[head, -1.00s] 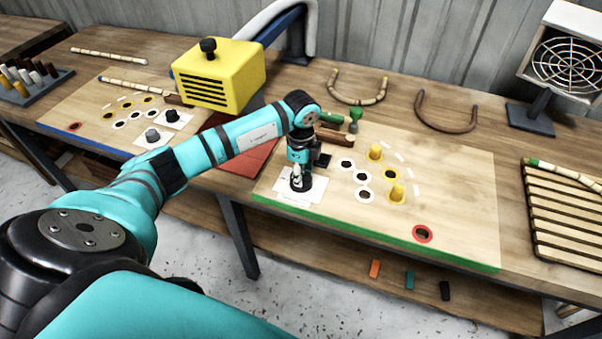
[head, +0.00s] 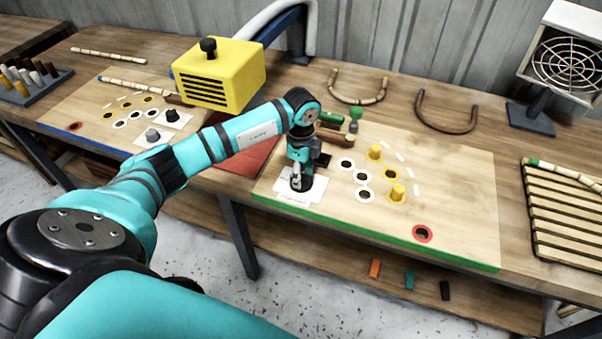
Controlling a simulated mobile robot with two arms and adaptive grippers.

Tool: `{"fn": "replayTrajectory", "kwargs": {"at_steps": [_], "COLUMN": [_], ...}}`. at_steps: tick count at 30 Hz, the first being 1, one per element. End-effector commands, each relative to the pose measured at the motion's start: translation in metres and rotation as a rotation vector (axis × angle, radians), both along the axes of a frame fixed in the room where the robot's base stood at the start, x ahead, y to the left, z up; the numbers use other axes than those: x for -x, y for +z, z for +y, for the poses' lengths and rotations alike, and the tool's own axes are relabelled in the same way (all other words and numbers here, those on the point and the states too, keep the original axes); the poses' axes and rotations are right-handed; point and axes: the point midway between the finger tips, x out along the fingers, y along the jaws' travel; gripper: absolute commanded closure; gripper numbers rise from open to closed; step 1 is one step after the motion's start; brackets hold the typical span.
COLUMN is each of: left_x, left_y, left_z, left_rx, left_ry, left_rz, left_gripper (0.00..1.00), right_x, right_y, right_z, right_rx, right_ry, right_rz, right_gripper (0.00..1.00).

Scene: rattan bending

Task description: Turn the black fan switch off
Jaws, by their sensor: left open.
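My left gripper (head: 297,172) is open and points down over the white cards (head: 290,197) at the left end of the green-edged board. A dark round shape lies directly under its fingers; I cannot tell how much of it is a black switch and how much is gripper, nor whether they touch. No switch position can be read there. The fan (head: 566,63), with a wire grille in a white housing, stands on a dark stand at the far right. My right gripper is not in view.
The green-edged board (head: 460,190) carries yellow pegs (head: 397,192) and ringed holes right of the gripper. Small dark and green parts (head: 352,126) stand close behind it. A yellow box (head: 222,75) stands behind my arm. A slatted rack (head: 565,215) is at right.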

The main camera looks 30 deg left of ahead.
Motion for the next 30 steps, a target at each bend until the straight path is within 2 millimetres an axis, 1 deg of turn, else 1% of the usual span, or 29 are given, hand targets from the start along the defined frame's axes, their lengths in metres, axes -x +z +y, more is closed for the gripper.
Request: {"fn": "replayTrajectory", "kwargs": {"at_steps": [5,9,12,15,18,21,30], "left_x": [-0.002,-0.002,-0.001,-0.001,-0.001,0.000,-0.001], "left_y": [0.033,0.064,0.083,0.098,0.109,0.113,0.115], "left_z": [0.000,0.001,0.001,0.001,0.000,0.001,0.001], "left_rx": [0.000,-0.001,0.000,-0.001,0.000,0.000,0.000], "left_ry": [0.000,0.001,0.000,0.001,0.001,0.001,0.002], "left_rz": [-0.006,-0.007,-0.005,-0.004,-0.004,-0.002,-0.002], "left_gripper": [0.56,0.56,0.56,0.56,0.56,0.56,0.56], "right_x": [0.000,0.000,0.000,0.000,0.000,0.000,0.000], "right_y": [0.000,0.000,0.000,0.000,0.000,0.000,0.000], "right_z": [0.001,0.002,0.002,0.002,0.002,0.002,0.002], "right_rx": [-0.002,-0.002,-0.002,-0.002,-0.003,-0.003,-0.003], "right_ry": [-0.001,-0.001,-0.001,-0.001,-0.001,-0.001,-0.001], "right_rz": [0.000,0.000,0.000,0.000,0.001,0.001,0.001], "right_gripper": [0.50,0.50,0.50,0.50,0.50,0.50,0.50]}}
